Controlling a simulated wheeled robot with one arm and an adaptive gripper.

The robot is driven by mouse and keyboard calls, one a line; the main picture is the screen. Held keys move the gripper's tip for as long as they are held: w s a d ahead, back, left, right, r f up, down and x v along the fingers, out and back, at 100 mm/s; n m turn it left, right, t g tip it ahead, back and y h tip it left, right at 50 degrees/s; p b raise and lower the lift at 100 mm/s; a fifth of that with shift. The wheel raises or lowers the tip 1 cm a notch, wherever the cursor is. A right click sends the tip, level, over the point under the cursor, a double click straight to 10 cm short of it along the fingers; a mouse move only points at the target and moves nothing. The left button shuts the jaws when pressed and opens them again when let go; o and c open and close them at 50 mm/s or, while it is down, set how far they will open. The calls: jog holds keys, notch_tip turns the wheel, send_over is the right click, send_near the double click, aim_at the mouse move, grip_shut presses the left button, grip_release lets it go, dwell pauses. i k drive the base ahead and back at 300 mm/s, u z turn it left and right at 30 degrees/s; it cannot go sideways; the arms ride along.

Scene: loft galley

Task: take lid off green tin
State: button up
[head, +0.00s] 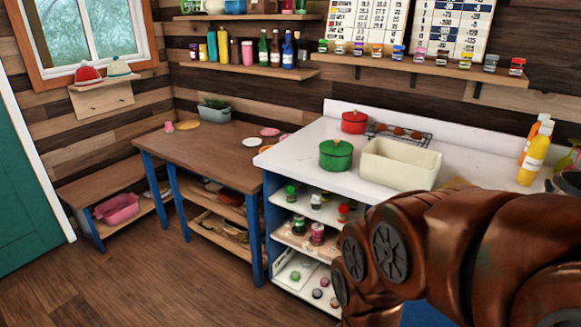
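The green tin (335,161) stands upright on the white counter (300,156), near its left front part. It is round, and its green lid (337,147) with a small knob sits on top. A similar red tin (354,122) with a lid stands behind it, near the back wall of the counter. My arm, copper-brown and jointed, fills the lower right of the head view, in front of the counter. My gripper is outside the picture, so its state and anything in it are hidden.
A cream rectangular basin (399,164) stands just right of the green tin. A wire rack (399,132) with brown round items lies behind it. Yellow bottles (533,159) stand at the right. A wooden table (207,150) adjoins on the left. Floor (150,270) at lower left is clear.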

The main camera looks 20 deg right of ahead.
aim_at(335, 146)
jog(key=u, duration=0.75)
jog(key=i, duration=1.45)
jog(key=z, duration=0.75)
jog(key=i, duration=0.5)
jog(key=z, duration=0.4)
